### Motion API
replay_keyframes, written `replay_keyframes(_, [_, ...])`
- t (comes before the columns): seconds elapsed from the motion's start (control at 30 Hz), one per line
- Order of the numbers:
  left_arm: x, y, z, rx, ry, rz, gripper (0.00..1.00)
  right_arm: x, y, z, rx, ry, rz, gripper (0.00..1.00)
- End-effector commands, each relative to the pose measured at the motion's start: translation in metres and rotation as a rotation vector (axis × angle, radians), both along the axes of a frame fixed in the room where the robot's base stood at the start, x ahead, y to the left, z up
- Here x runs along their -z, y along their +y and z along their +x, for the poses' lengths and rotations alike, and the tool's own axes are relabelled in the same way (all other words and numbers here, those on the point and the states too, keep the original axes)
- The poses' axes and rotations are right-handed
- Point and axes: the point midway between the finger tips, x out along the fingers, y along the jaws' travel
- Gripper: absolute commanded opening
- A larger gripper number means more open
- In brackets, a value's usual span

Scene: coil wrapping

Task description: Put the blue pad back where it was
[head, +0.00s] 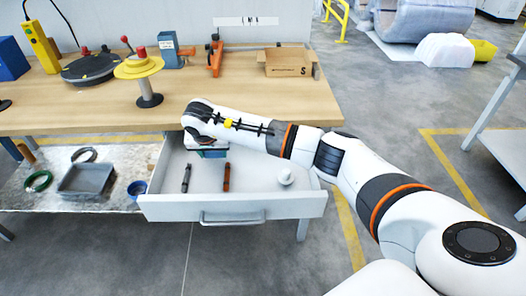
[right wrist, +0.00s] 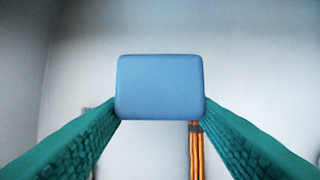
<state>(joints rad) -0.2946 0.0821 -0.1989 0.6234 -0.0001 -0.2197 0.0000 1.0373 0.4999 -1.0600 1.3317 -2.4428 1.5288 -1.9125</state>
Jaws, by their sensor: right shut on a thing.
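The blue pad (right wrist: 160,87) shows in the right wrist view as a rounded block between the teal fingers of my right gripper (right wrist: 160,112). My right gripper is shut on it. In the head view my right gripper (head: 208,153) points down inside the open white drawer (head: 232,209), at its back left, and my wrist hides most of it and the pad. Whether the pad touches the drawer floor cannot be told. My left gripper is not in view.
In the drawer lie a dark stick (head: 186,178), a brown stick (head: 226,178) and a white knob-like thing (head: 286,177). The wooden bench (head: 210,92) above holds a yellow spool (head: 140,67) and a cardboard box (head: 288,63). A grey tray (head: 86,180) sits on the lower shelf.

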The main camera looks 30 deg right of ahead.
Motion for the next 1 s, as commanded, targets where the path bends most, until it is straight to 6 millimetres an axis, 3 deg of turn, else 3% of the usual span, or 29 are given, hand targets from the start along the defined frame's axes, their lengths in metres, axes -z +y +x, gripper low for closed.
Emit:
replay_keyframes(0.3, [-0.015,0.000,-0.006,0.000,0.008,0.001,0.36,-0.002,-0.087,-0.018,0.004,0.002,-0.003,0.35])
replay_keyframes(0.5, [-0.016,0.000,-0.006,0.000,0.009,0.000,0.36,0.000,-0.129,-0.026,0.001,0.001,-0.002,0.35])
replay_keyframes(0.83, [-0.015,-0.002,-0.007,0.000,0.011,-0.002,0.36,0.000,-0.157,-0.031,0.000,0.001,-0.002,0.35])
replay_keyframes(1.0, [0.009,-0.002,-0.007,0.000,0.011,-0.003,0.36,0.035,-0.154,-0.031,-0.003,0.003,0.001,0.35])
